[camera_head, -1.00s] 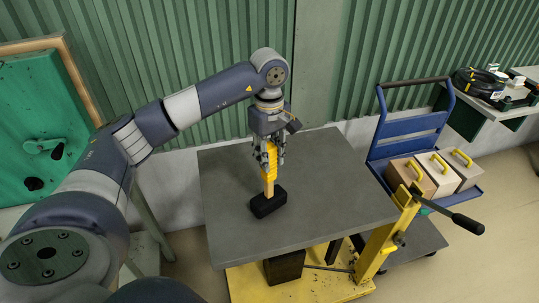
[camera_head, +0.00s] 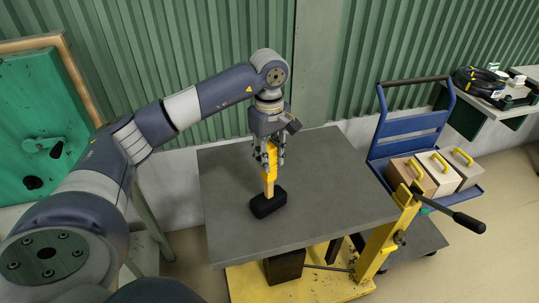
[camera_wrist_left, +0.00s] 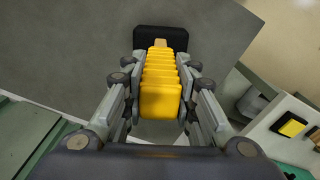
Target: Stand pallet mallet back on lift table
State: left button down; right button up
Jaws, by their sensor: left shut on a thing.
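The pallet mallet has a black head (camera_head: 268,202) and a yellow ribbed handle (camera_head: 270,170). It stands head down and handle up on the grey top of the lift table (camera_head: 325,195). My left gripper (camera_head: 268,160) comes from above and is shut on the yellow handle. In the left wrist view, the handle (camera_wrist_left: 161,90) lies between the two fingers and the black head (camera_wrist_left: 160,38) shows beyond them against the grey top. Whether the head bears fully on the top is hard to tell. My right gripper is not in view.
A blue trolley (camera_head: 408,135) with several yellow-handled boxes (camera_head: 440,170) stands right of the table. The table's yellow frame and black-gripped lever (camera_head: 467,222) stick out at its right. The tabletop around the mallet is clear.

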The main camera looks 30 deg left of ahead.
pick_arm(q)
jog(key=shift+f, duration=0.25)
dwell(0.3)
jog(key=c, duration=1.2)
grip_release()
jog(key=shift+f, duration=0.1)
jog(key=shift+r+p, duration=2.2)
jog(key=shift+r, duration=1.85)
